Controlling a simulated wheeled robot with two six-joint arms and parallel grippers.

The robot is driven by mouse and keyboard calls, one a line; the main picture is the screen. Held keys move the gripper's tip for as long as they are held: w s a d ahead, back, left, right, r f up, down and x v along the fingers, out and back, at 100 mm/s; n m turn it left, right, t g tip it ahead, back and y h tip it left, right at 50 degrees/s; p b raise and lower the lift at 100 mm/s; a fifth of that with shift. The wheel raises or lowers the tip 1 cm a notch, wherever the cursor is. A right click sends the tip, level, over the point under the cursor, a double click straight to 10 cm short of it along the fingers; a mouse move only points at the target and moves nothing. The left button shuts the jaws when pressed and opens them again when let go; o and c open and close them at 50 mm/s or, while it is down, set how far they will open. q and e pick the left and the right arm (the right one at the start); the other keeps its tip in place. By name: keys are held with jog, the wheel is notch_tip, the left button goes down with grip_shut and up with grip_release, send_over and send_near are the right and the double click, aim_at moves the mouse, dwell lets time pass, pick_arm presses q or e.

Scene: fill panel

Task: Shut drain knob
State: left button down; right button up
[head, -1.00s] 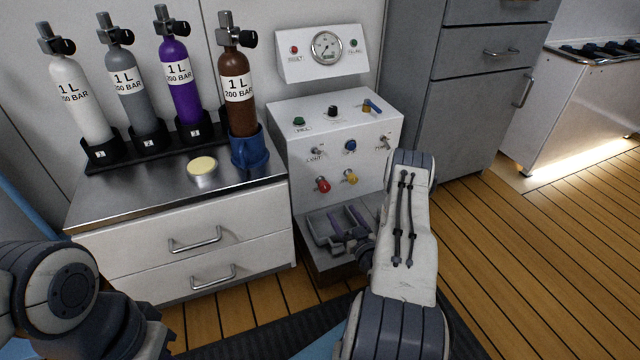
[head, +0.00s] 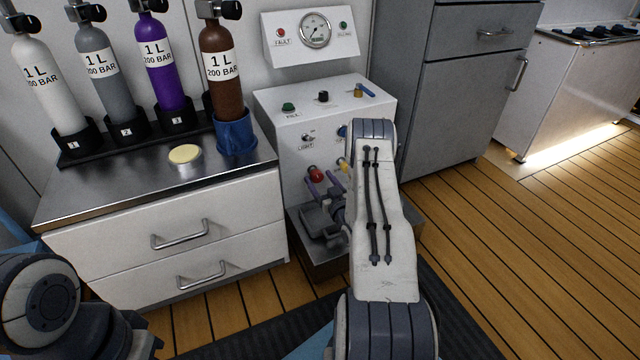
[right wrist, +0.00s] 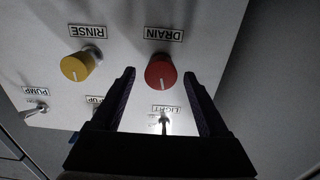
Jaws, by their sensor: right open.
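The drain knob (head: 316,174) is red and sits low on the front of the white panel box. In the right wrist view the red drain knob (right wrist: 160,75) lies under an upside-down DRAIN label, with a pale mark on its face. My right gripper (head: 325,180) is open at the knob. In the right wrist view its fingers (right wrist: 159,73) lie on either side of the knob, with gaps visible; whether the tips reach its depth I cannot tell. My left gripper is not in view; only part of my left arm shows at lower left.
The yellow rinse knob (right wrist: 75,68) is close beside one finger. A light switch (right wrist: 163,122) is near the drain knob. The gauge board (head: 313,37) stands above the panel box (head: 300,105). A drawer counter (head: 95,195) with bottles is to the left.

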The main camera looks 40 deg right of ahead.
grip_shut()
jog(key=shift+r+m+p, duration=0.15)
jog(key=shift+m+p, duration=0.45)
jog(key=shift+p, duration=0.15)
jog(key=shift+m+p, duration=0.4)
jog(key=shift+m, duration=0.5)
jog(key=shift+f, duration=0.2)
grip_release()
